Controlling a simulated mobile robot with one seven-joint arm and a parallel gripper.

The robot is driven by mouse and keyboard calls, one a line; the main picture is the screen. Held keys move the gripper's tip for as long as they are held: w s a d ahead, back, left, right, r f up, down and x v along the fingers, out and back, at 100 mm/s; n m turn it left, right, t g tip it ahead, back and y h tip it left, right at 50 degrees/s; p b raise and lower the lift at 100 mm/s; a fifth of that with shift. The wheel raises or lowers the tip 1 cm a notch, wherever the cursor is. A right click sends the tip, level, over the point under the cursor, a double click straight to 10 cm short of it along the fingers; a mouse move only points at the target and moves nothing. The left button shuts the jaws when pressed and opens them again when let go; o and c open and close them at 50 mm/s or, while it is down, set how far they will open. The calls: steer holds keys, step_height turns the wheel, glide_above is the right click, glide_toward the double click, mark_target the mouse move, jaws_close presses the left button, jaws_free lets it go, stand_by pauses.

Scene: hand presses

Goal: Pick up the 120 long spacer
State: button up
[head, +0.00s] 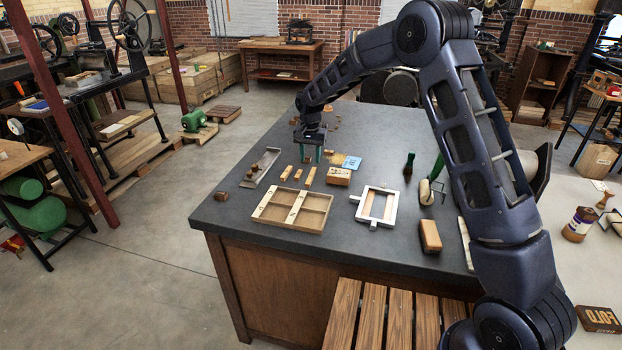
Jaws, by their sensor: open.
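Several small light-wood strips lie on the dark bench top (345,262) in front of my gripper (308,157). One is a short left strip (286,172), one a short middle strip (298,174), and one a longer right strip (309,175). The right strip looks the longest and may be the 120 long spacer, but no number is legible. My gripper points down with its two dark green fingers apart, behind the strips in the picture. Small brownish pieces show near the fingers; I cannot tell whether any lies between them.
A metal composing stick (262,166) lies left of the strips. A wooden compartment tray (262,221) is in front. A wooden block (339,177), a blue card (352,162) and a white frame (360,208) are to the right. A brush (430,236) lies nearer the front edge.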

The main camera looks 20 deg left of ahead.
mark_target(312, 173)
steer(key=shift+w+d+f, duration=0.1)
steer(key=shift+d+f, duration=0.05)
steer(key=shift+f, duration=1.55)
steer(key=shift+w+d+f, duration=0.1)
steer(key=shift+f, duration=1.6)
jaws_close()
